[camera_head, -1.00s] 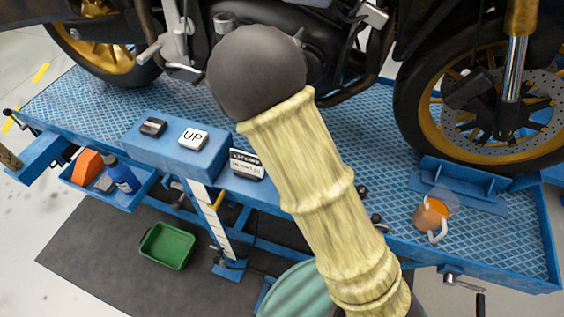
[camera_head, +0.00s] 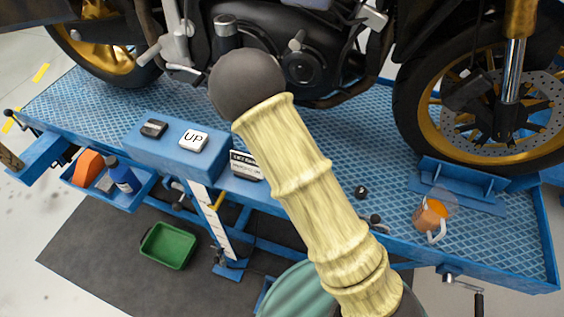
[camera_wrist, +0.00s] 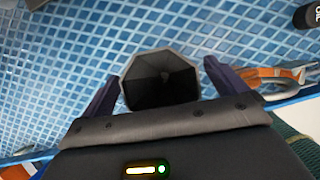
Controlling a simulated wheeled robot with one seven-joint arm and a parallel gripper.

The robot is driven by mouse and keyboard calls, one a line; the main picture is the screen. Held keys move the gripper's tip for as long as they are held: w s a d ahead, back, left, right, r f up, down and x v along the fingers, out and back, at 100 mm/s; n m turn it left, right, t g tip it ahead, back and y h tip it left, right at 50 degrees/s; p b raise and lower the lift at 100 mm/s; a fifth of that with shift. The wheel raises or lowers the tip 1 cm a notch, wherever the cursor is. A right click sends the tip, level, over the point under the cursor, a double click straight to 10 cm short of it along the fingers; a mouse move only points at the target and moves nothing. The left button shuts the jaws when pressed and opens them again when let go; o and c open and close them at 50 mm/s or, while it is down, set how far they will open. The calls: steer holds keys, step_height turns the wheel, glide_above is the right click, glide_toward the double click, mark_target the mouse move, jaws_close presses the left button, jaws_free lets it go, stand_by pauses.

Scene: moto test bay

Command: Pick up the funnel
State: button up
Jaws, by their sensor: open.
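The funnel (camera_wrist: 160,84) shows in the wrist view as a dark grey, many-sided open mouth, seen from above over the blue deck. My gripper (camera_wrist: 160,74) is open, with one dark finger on each side of the funnel. Gaps show between the fingers and the funnel's rim, and I cannot tell any contact. The funnel's lower part is hidden beneath its mouth. In the head view I cannot make out the funnel or my gripper; my arm covers part of the deck.
The blue lift deck (camera_head: 400,165) carries a motorcycle (camera_head: 300,60). An orange vessel with a pale handle (camera_head: 432,215) stands to the right; orange and white parts also show beside the right finger. A control box (camera_head: 170,150), a blue bottle (camera_head: 122,176) and a green tray (camera_head: 168,246) are left.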

steer(key=shift+w+f, duration=0.1)
steer(key=shift+f, duration=0.2)
steer(key=c, duration=1.1)
steer(key=shift+r, duration=0.1)
step_height(320, 180, up, 18)
steer(key=shift+f, duration=0.1)
stand_by(0.5)
